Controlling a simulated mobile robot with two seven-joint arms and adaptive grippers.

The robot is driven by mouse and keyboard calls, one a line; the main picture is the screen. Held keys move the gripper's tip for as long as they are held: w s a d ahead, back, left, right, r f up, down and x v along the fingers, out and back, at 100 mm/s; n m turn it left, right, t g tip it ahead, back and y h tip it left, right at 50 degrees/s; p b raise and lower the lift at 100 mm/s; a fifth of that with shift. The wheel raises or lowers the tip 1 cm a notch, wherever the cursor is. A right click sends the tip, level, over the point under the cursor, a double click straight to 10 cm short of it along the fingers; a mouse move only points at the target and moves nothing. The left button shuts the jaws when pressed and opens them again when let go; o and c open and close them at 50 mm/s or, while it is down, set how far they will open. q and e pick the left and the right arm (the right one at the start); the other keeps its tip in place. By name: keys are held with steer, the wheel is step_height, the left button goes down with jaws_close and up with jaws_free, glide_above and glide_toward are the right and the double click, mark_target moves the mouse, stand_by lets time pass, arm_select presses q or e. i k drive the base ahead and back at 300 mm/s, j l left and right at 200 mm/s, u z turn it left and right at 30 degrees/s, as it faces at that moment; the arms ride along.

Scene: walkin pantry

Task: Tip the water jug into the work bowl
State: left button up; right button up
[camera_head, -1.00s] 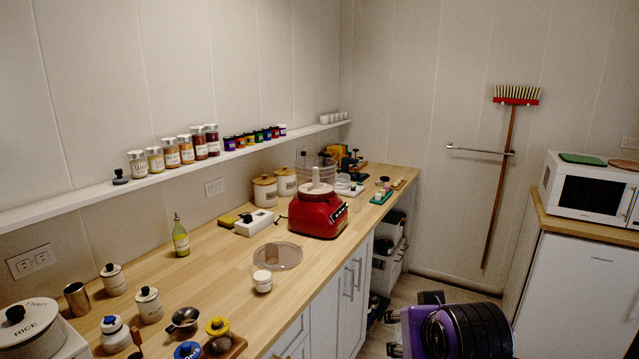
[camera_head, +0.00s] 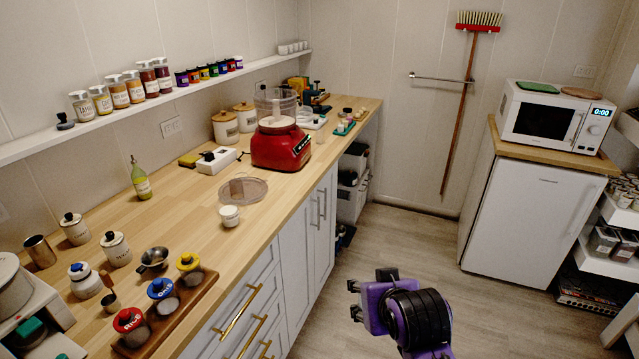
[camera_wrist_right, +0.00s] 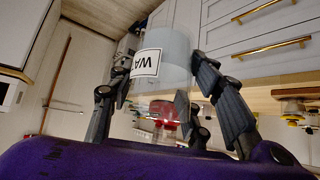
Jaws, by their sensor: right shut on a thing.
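The water jug (camera_wrist_right: 176,58) is a clear, pale container with a white label whose visible letters read "WA". It is between the fingers of my right gripper (camera_wrist_right: 175,100) in the right wrist view, and the gripper is shut on it. In the head view my right gripper (camera_head: 362,300) is low in the picture, over the floor in front of the counter; I cannot make out the jug there. The clear work bowl (camera_head: 275,103) sits on the red food processor base (camera_head: 281,149) on the counter, apart from the gripper. My left gripper is not in view.
The wooden counter (camera_head: 200,240) holds a clear round lid (camera_head: 243,190), a small white jar (camera_head: 229,215), a green bottle (camera_head: 140,180) and several canisters. A fridge (camera_head: 520,215) with a microwave (camera_head: 550,117) stands at the right. The floor between is clear.

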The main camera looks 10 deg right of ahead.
mark_target(276, 109)
steer(key=i+l, duration=1.15)
steer(key=l, duration=0.25)
steer(key=i+l+u, duration=0.25)
steer(key=u, duration=0.2)
steer(key=l+u, duration=0.1)
steer(key=u, duration=1.65)
